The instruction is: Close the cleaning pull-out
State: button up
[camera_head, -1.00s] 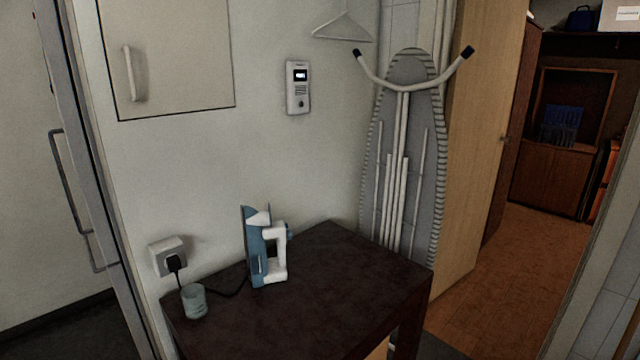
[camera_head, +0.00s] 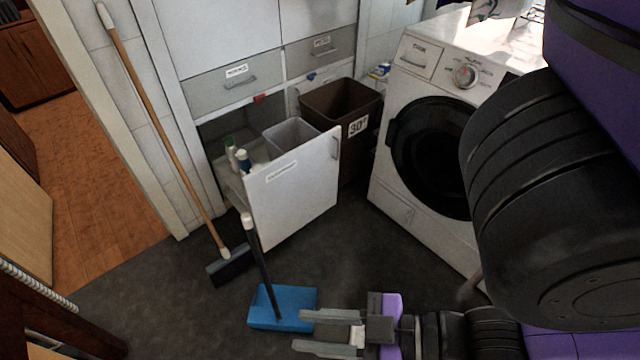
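The cleaning pull-out (camera_head: 295,188) stands open from the low cabinet. Its white front has a label and a handle (camera_head: 335,143) near its upper right edge. Inside it are bottles (camera_head: 243,160) and a grey bin (camera_head: 290,134). My gripper (camera_head: 305,332) is low in the view, in front of and below the pull-out, apart from it. Its two fingers point left with a gap between them, and nothing is held.
A blue dustpan (camera_head: 284,308) with an upright handle stands on the floor before the pull-out. A broom (camera_head: 165,130) leans at left. A brown bin (camera_head: 341,102) and a washing machine (camera_head: 430,140) stand at right. Dark floor (camera_head: 350,250) is clear between.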

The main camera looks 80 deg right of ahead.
aim_at(288, 192)
jog(key=z, duration=1.55)
jog(key=i+z, duration=0.1)
jog(key=z, duration=0.25)
jog(key=i+j+z, duration=0.1)
jog(key=z, duration=0.2)
jog(key=i+j+z, duration=0.1)
jog(key=z, duration=0.25)
jog(key=i, duration=0.05)
